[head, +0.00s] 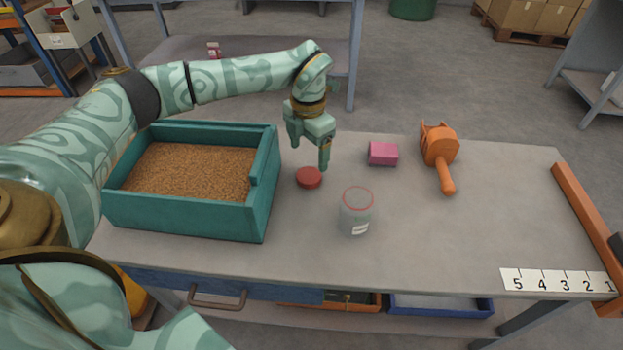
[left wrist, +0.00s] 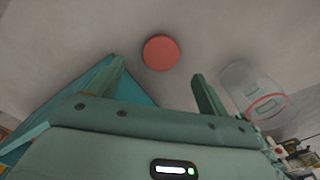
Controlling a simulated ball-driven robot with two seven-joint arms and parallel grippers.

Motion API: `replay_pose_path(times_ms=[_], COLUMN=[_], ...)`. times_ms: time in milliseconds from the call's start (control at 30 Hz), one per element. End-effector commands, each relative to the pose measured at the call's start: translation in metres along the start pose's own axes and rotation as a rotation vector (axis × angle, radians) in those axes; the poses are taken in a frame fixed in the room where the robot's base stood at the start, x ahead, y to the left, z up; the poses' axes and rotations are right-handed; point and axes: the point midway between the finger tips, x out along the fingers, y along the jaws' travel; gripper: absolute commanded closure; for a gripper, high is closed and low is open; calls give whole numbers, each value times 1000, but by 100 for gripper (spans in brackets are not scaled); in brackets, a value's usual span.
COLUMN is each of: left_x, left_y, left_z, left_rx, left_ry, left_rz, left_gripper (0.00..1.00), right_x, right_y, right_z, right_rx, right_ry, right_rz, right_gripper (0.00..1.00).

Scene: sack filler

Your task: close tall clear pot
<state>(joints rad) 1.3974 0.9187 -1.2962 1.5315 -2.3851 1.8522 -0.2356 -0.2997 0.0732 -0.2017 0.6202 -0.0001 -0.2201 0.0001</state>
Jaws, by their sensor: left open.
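A clear pot (head: 356,215) with a red rim ring and a small white label stands upright on the grey table. It also shows in the left wrist view (left wrist: 245,88) at the right. A round red lid (head: 309,178) lies flat on the table to the left of the pot and apart from it. The lid shows in the left wrist view (left wrist: 161,53) beyond the fingertips. My left gripper (head: 309,160) is open and empty, pointing down just above and behind the lid. My right gripper is not in view.
A teal box (head: 185,221) filled with brown grain stands to the left of the lid. A pink block (head: 382,153) and an orange scoop-like tool (head: 439,150) lie behind the pot. An orange bar (head: 584,222) runs along the right edge. The table's right half is mostly clear.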

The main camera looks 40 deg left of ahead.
Motion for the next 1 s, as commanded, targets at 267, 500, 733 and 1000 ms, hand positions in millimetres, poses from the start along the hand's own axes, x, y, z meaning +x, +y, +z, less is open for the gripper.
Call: replay_pose_path(times_ms=[267, 500, 733, 1000], left_x=[16, 16, 43, 70], left_y=[0, 0, -1, -2], left_z=[0, 0, -1, -1], left_rx=[0, 0, 0, -1], left_ry=[-1, -1, 4, 1], left_rz=[0, 0, -2, 0], left_gripper=[21, 21, 21, 21], right_x=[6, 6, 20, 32], right_y=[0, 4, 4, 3], right_z=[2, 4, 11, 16], right_rx=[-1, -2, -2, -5], right_ry=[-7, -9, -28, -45], right_rz=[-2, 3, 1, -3], right_gripper=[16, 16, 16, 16])
